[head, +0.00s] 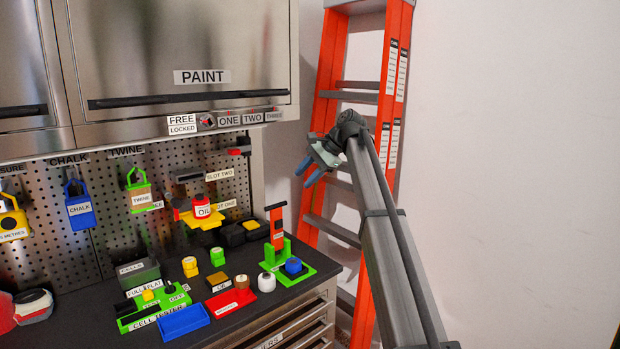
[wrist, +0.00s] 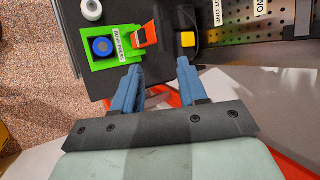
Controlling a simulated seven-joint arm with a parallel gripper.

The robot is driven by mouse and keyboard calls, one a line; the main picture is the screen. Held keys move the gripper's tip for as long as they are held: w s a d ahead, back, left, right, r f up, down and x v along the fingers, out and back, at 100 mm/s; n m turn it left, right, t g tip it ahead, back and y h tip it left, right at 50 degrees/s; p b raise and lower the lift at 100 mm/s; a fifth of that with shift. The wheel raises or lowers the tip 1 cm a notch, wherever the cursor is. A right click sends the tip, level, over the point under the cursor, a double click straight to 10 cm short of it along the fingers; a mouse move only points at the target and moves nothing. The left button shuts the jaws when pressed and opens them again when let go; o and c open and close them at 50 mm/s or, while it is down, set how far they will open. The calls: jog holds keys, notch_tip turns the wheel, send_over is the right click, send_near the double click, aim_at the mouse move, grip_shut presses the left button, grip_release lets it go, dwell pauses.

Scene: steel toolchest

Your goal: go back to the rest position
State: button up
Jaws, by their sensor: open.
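My gripper (head: 311,172) is raised in the air to the right of the workbench, in front of the orange ladder. Its blue fingers also show in the wrist view (wrist: 161,82), spread apart with nothing between them. In the wrist view the bench's end lies beyond the fingertips. A green stand (head: 290,262) with an orange upright and a blue round piece (head: 293,266) sits on the bench's right end, apart from my gripper. The stand also shows in the wrist view (wrist: 97,62).
The orange ladder (head: 330,90) stands close behind my arm. The dark bench top (head: 262,312) holds a blue tray (head: 183,321), a white round piece (head: 266,282) and several small items. Labelled holders hang on the pegboard. The pale wall at right is clear.

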jog(key=w+d+f+m+t+h, duration=0.1)
jog(key=d+f, duration=0.6)
jog(key=f, duration=0.6)
jog(key=w+d+f+m+t+h, duration=0.1)
jog(key=d+f+h, duration=0.1)
jog(key=d+f, duration=0.85)
jog(key=s+f+n+g+h, duration=0.1)
jog(key=s+f, duration=0.4)
jog(key=f, duration=0.5)
jog(key=s+d+f+g, duration=0.1)
jog(key=s+f, duration=0.3)
jog(key=f, duration=0.6)
jog(key=s+f+n+g+h, duration=0.1)
jog(key=s+f, duration=0.4)
jog(key=f, duration=0.5)
jog(key=s+d+f+n+g+h, duration=0.1)
jog(key=s+d+f+n+g, duration=0.2)
jog(key=s+f, duration=2)
jog(key=s+d+f+n+g+h, duration=0.1)
jog(key=s+f+n+g, duration=0.1)
jog(key=s, duration=1.3)
jog(key=s+d+f+n+g, duration=0.1)
jog(key=s+d+f+n, duration=0.1)
jog(key=s, duration=1.4)
jog(key=shift+s+d+f+n+g+h, duration=0.2)
jog(key=shift+s+f+n+g+h, duration=0.1)
jog(key=shift+g+h, duration=0.1)
